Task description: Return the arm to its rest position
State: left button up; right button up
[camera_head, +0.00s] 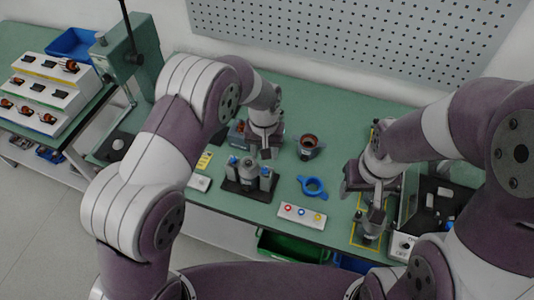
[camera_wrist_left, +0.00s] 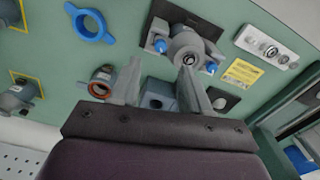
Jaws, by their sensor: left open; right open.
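My left gripper (camera_head: 265,150) is over the back middle of the green table. In the left wrist view its two fingers (camera_wrist_left: 162,85) are apart with nothing held between them. A cup-like part with a copper ring (camera_head: 307,146) stands to its right; it also shows in the left wrist view (camera_wrist_left: 101,82). A dark fixture with blue knobs (camera_head: 247,180) is in front of the left gripper. My right gripper (camera_head: 369,191) is open at the right of the table, above and behind a grey cylindrical part (camera_head: 371,223); its fingertips are partly hard to make out.
A blue two-handled ring (camera_head: 312,187) and a button box (camera_head: 302,216) lie between the arms. A green press (camera_head: 130,55) and a white tiered rack (camera_head: 45,95) stand at the left. A perforated panel (camera_head: 360,35) is behind. A green bin (camera_head: 292,246) sits below the front edge.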

pick_arm(q)
jog(key=shift+w, duration=0.2)
jog(key=shift+s, duration=0.1)
jog(key=s+a+r+b, duration=0.2)
jog(key=s+a+r, duration=0.2)
jog(key=s+a, duration=0.4)
jog(key=s+a+r+n+t+b, duration=0.1)
jog(key=s+a+r, duration=0.2)
jog(key=s+a, duration=0.5)
jog(key=shift+s+r+b, duration=0.4)
jog(key=shift+s, duration=0.2)
jog(key=shift+s, duration=0.1)
